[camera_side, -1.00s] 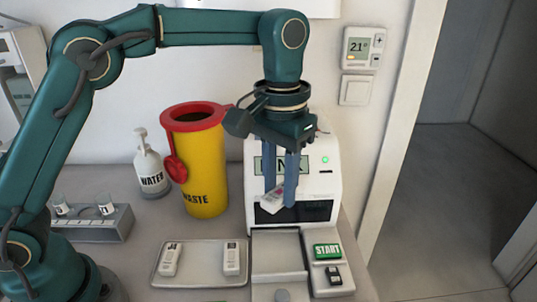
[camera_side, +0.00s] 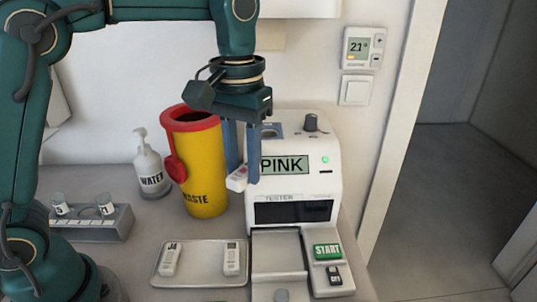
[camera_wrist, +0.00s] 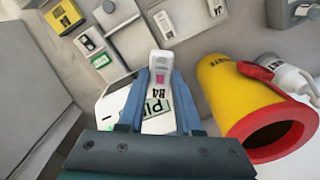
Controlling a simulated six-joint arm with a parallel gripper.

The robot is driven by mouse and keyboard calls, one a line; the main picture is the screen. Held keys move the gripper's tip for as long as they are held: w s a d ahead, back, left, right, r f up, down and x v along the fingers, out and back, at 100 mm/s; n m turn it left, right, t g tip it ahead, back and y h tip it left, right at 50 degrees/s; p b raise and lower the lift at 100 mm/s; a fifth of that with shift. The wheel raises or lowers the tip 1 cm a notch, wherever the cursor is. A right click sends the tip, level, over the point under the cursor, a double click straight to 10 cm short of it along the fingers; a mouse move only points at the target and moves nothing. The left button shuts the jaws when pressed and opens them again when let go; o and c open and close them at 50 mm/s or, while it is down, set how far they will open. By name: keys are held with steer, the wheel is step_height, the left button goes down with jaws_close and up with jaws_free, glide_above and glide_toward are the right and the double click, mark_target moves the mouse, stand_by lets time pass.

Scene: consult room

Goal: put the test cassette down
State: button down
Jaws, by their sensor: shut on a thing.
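My gripper (camera_side: 241,170) is shut on a small white test cassette (camera_side: 236,179). Two other white cassettes, left (camera_side: 169,259) and right (camera_side: 232,258), lie apart on a grey tray (camera_side: 201,278).
The yellow waste bin (camera_side: 204,175) with its open red top stands behind the tray. A water bottle (camera_side: 151,172) and a grey rack (camera_side: 90,228) are to the left. The tester's open drawer (camera_side: 277,253) and green START button (camera_side: 327,251) are right of the tray.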

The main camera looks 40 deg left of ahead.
steer(key=s+a+f+n, duration=0.4)
steer(key=s+a+n, duration=0.2)
steer(key=s+a, duration=0.35)
glide_above(202, 262)
steer(key=shift+n, duration=0.3)
step_height(202, 262, down, 8)
steer(key=shift+a+r, duration=0.1)
steer(key=shift+f, duration=2.15)
steer(key=shift+f, duration=0.15)
steer(key=c, duration=0.6)
jaws_free()
